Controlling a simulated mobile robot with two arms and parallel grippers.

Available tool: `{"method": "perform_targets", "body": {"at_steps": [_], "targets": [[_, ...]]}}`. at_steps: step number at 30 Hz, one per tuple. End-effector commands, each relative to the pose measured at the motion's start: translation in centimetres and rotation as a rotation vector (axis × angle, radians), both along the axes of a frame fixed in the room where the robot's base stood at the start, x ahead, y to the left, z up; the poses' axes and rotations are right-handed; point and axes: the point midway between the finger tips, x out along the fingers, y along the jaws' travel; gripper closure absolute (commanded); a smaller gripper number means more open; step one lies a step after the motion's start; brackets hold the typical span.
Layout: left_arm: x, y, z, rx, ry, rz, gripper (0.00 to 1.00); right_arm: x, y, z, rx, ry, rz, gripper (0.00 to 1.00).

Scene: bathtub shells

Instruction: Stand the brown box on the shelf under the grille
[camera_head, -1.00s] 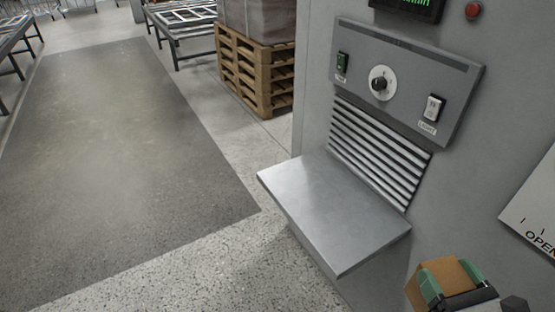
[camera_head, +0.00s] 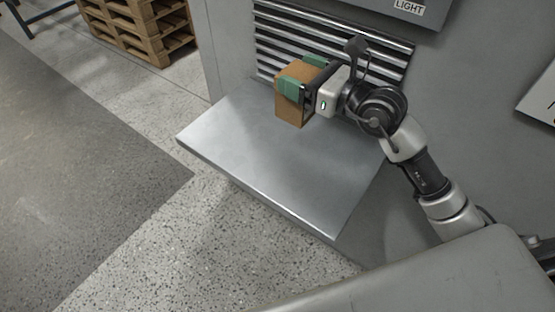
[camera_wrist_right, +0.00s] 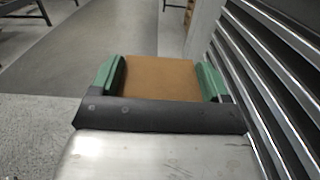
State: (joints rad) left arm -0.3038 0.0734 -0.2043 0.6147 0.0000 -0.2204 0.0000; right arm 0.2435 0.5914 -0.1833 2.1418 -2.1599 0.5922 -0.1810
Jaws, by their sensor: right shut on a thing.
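The brown box (camera_head: 292,106) is upright between the green fingers of my right gripper (camera_head: 303,76), which is shut on it. It is over the back part of the metal shelf (camera_head: 250,160), in front of the grille (camera_head: 274,42). I cannot tell whether its bottom touches the shelf. In the right wrist view the box (camera_wrist_right: 160,78) fills the space between the two green fingers (camera_wrist_right: 160,82), and the grille slats (camera_wrist_right: 275,75) run close along the right. My left gripper is not in view.
The front and left of the shelf are bare. A control panel (camera_head: 425,12) is on the wall above the grille. A white sign (camera_head: 541,98) is at the right edge.

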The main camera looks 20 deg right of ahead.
Motion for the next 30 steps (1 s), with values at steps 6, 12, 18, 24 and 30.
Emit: {"method": "perform_targets", "body": {"at_steps": [6, 12, 18, 24, 30], "targets": [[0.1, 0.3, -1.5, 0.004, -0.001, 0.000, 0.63, 0.5, -0.1, -1.8, -0.004, 0.005, 0.002, 0.56], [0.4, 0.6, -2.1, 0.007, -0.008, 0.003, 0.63, 0.5, -0.2, -5.4, -0.004, 0.003, 0.001, 0.56], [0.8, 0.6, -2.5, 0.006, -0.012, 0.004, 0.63, 0.5, -0.1, -7.3, -0.005, 0.001, 0.001, 0.56], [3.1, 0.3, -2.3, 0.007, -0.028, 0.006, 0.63, 0.5, -0.1, -9.8, -0.004, 0.002, 0.001, 0.56], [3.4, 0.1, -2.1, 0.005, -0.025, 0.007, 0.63, 0.5, -0.1, -10.1, -0.002, -0.002, 0.000, 0.56]]}}
